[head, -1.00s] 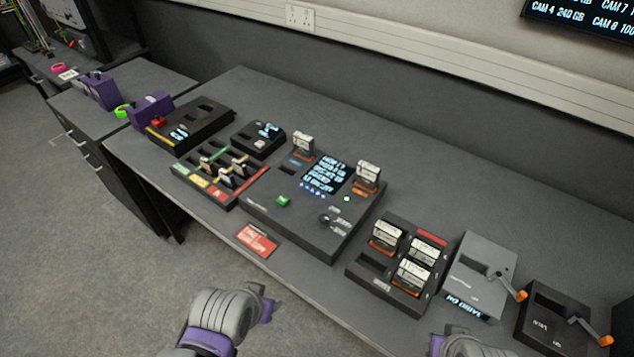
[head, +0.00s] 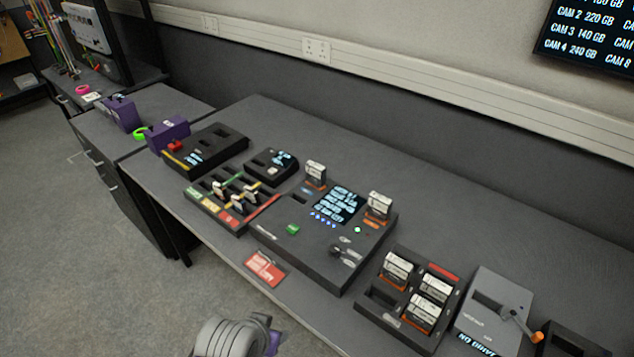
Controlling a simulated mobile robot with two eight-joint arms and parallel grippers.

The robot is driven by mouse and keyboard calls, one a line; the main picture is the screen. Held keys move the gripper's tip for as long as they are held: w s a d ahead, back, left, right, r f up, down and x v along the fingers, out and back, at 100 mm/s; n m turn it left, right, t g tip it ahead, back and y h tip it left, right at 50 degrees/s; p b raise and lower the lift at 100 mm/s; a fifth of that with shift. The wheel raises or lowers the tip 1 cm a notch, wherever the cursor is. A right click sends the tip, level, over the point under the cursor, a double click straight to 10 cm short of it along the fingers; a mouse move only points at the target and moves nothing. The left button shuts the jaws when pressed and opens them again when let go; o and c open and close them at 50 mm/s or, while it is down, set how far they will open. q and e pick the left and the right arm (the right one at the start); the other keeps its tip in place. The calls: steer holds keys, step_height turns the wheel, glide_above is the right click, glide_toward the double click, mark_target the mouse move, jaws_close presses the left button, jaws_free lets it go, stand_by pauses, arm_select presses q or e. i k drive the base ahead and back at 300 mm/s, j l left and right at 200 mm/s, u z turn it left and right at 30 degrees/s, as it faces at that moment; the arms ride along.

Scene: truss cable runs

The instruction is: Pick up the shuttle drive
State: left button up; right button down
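Several white-labelled drives with orange bases are in view, and I cannot tell which is the shuttle drive. One drive (head: 316,172) stands in the left slot of the black console (head: 310,262), and another drive (head: 379,204) in its right slot. Further drives stand in the black tray (head: 402,335): one at its upper left (head: 396,267), one at its right (head: 436,288) and one at its lower right (head: 420,311). My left gripper (head: 272,337) is low at the bottom edge, apart from all drives; its fingers are not clear. My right gripper is out of view.
A rack of small cards (head: 238,219), a black box with a screen (head: 270,166) and a red card (head: 265,268) lie near the console. A grey cranked box (head: 490,312) stands right of the tray. The back of the table is clear.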

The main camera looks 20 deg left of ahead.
mark_target(315, 173)
steer(key=i+j, duration=0.2)
steer(key=j, duration=0.2)
steer(key=i+j, duration=0.2)
steer(key=j, duration=0.25)
steer(key=i+j, duration=0.2)
steer(key=j, duration=0.2)
steer(key=i+j+u, duration=0.1)
steer(key=j, duration=0.3)
steer(key=i+j, duration=0.35)
